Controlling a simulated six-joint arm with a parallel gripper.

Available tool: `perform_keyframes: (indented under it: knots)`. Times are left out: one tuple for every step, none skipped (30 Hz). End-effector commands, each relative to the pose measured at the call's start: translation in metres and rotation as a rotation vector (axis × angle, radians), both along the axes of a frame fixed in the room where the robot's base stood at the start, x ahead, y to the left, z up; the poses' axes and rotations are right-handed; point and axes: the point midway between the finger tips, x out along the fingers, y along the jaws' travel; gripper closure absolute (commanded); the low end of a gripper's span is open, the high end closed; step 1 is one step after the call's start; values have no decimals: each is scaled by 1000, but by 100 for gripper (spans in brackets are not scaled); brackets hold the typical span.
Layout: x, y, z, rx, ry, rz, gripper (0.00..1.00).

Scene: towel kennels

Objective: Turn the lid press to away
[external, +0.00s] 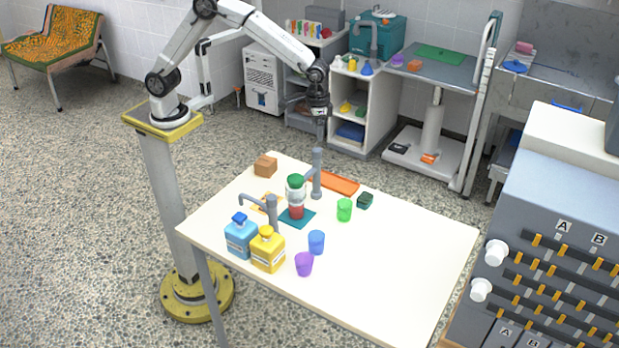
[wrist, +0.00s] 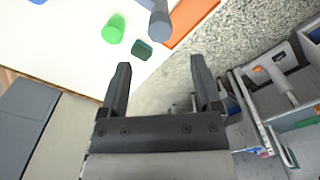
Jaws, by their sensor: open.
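My gripper (external: 319,127) is open, empty and pointing down, above the rear post in the external view. In the wrist view my gripper (wrist: 161,70) shows spread fingers with a grey post (wrist: 158,20) beyond them.
A green cup (external: 344,209), a dark green block (external: 365,200) and an orange tray (external: 336,182) lie near the rear post. Blue (external: 240,236) and yellow (external: 267,249) bottles, with blue (external: 316,242) and purple (external: 304,264) cups, stand in front. The table's right side is clear.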

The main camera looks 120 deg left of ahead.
Motion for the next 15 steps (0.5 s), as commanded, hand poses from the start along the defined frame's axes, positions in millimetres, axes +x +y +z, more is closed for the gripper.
perform_keyframes:
  knots:
    - [0, 0, 0, -1, 1, 1, 18]
    - [0, 0, 0, -1, 1, 1, 18]
    - [0, 0, 0, 0, 0, 0, 18]
    - [0, 0, -1, -1, 1, 0, 18]
    - [0, 0, -1, -1, 1, 0, 18]
    - [0, 0, -2, -1, 1, 0, 18]
    - [0, 0, -4, 0, 1, -1, 18]
    - [0, 0, -5, -1, 2, -1, 18]
    - [0, 0, -7, -1, 2, -1, 18]
    - [0, 0, -10, -1, 2, -1, 18]
    - [0, 0, -12, -1, 2, -1, 18]
    - [0, 0, -15, 0, 1, -1, 18]
    - [0, 0, -18, 0, 1, -1, 18]
    - [0, 0, -21, -1, 2, -1, 18]
    - [0, 0, -26, -1, 2, -1, 18]
